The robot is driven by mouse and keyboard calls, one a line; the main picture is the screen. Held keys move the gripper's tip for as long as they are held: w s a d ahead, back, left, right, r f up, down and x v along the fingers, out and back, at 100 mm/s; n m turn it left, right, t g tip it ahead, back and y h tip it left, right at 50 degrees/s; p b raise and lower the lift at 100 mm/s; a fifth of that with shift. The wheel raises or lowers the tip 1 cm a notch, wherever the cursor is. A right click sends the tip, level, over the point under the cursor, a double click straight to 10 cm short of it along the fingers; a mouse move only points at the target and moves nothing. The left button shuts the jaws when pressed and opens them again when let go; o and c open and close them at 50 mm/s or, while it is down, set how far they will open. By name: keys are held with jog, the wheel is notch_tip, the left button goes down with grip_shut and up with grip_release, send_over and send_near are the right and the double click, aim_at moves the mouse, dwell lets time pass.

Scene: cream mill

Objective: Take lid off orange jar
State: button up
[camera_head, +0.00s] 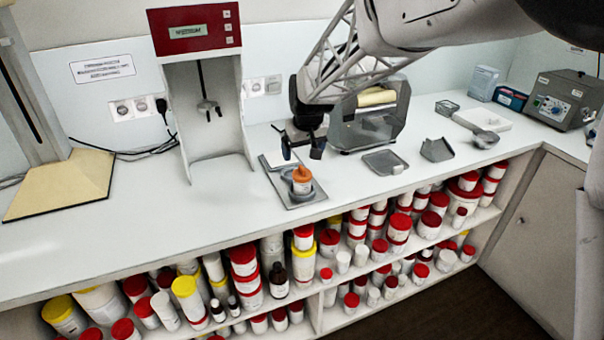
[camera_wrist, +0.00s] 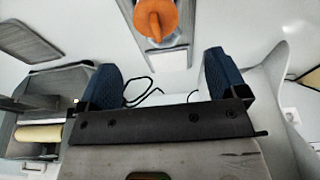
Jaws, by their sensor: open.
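The orange jar (camera_head: 302,185) stands upright on a grey metal tray (camera_head: 313,195) near the front edge of the counter. Its orange lid (camera_head: 302,171) sits on top of its paler body. In the wrist view the lid (camera_wrist: 157,16) shows at the top edge, partly cut off. My gripper (camera_head: 302,151) is above and behind the jar in the head view, apart from it. Its two dark blue fingers are spread, with nothing between them in the wrist view (camera_wrist: 165,85).
A red-topped mill (camera_head: 195,35) stands behind and left of the jar. A grey machine with a roll (camera_head: 375,110) stands behind right. Small grey trays (camera_head: 384,162) lie to the right. Shelves of jars (camera_head: 245,270) run below the counter edge. The left counter (camera_head: 130,230) is clear.

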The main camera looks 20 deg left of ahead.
aim_at(302, 167)
dwell(0.4)
jog(key=shift+x, duration=1.25)
jog(key=shift+d+x, duration=0.15)
jog(key=shift+x, duration=1.15)
jog(key=shift+d+x, duration=0.15)
jog(key=shift+x, duration=1.15)
jog(key=c, duration=0.9)
jog(key=shift+c, duration=0.2)
